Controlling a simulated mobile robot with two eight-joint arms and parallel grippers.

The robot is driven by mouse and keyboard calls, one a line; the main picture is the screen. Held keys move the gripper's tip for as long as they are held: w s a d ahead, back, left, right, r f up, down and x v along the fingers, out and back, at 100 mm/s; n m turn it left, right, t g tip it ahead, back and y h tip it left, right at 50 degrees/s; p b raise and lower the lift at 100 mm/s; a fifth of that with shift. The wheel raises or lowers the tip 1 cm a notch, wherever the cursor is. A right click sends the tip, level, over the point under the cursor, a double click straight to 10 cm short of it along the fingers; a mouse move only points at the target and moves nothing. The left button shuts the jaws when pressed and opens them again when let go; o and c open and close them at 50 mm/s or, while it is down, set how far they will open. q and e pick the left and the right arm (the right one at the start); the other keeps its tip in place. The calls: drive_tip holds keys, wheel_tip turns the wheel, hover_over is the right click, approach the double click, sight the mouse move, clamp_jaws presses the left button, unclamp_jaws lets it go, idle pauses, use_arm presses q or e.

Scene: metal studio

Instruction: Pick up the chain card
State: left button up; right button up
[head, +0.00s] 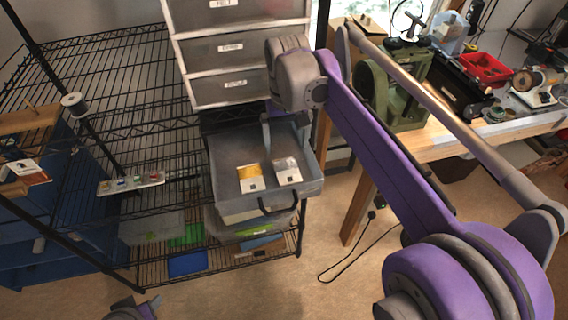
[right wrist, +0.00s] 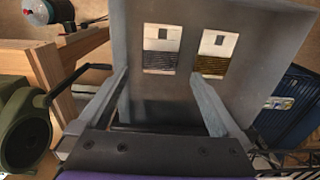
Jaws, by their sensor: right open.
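Two small cards lie flat side by side in the open grey drawer (head: 226,199). One has a gold-yellow patch (head: 250,178); the other is paler and silvery (head: 287,172). In the right wrist view the pale card (right wrist: 160,48) is on the left and the gold-brown card (right wrist: 214,52) on the right. I cannot tell for certain which is the chain card. My right gripper (head: 285,132) is open and empty over the drawer, its fingers (right wrist: 161,78) apart from both cards. Part of my left gripper (head: 143,307) shows at the bottom edge; its jaws are unclear.
Closed drawers (head: 233,90) rise above the open one. Black wire shelving (head: 130,75) stands to the left, with a blue cabinet (head: 40,235). A wooden workbench (head: 480,138) with a green machine (head: 405,95) is at the right. Floor in front is mostly clear.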

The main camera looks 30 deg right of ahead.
sight(286, 166)
drive_tip(key=shift+s+f, duration=0.3)
drive_tip(key=shift+f, duration=0.3)
drive_tip(key=shift+w+a+f, duration=0.1)
drive_tip(key=shift+f, duration=2.9)
drive_tip(key=c, duration=1.2)
drive_tip(key=shift+r, duration=5.05)
